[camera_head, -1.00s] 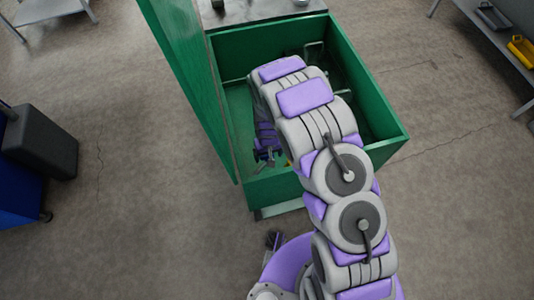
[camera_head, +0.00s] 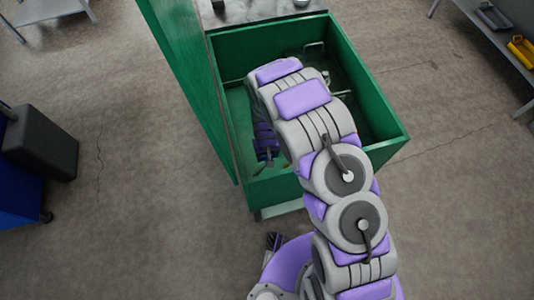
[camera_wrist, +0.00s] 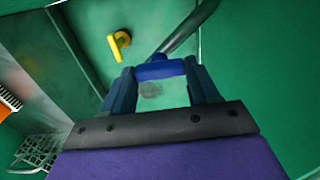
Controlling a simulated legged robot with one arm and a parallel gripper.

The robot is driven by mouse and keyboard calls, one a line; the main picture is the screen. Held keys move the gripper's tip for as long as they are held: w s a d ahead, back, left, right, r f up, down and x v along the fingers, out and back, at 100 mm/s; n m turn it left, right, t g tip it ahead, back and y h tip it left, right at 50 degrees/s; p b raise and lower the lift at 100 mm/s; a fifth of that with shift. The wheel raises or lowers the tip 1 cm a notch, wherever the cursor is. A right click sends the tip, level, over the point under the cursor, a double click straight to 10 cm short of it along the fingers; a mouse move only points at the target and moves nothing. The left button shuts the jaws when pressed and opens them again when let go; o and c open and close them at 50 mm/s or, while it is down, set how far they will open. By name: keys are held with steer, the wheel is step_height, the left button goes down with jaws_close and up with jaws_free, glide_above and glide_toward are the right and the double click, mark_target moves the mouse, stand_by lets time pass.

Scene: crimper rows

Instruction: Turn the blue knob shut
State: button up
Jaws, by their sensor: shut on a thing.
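The blue knob (camera_wrist: 160,70) is in the upper middle of the wrist view, inside the green cabinet. My gripper (camera_wrist: 161,78) is shut on it, with one dark blue finger at each side. In the head view my gripper (camera_head: 264,163) shows small and dark beside my arm, low inside the open green cabinet (camera_head: 388,112). The knob cannot be made out in that view.
A yellow handle (camera_wrist: 119,43) is on the green wall just beyond the knob. A grey pipe (camera_wrist: 188,27) rises to the right behind the knob. The cabinet's open door (camera_head: 187,80) stands along its left side. A wire rack (camera_wrist: 38,152) shows at lower left.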

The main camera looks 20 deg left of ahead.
steer(key=shift+m, duration=0.4)
steer(key=m+p, duration=0.2)
steer(key=m, duration=0.1)
steer(key=shift+r+m, duration=0.1)
steer(key=shift+m, duration=0.2)
steer(key=m, duration=0.4)
steer(key=m+b, duration=0.1)
steer(key=m, duration=0.4)
steer(key=shift+s+m, duration=0.1)
steer(key=shift+m, duration=0.3)
steer(key=shift+m+b, duration=0.65)
steer(key=shift+m, duration=1.25)
steer(key=o, duration=1.1)
steer(key=shift+a, duration=0.2)
steer(key=shift+c, duration=0.2)
steer(key=shift+d, duration=0.1)
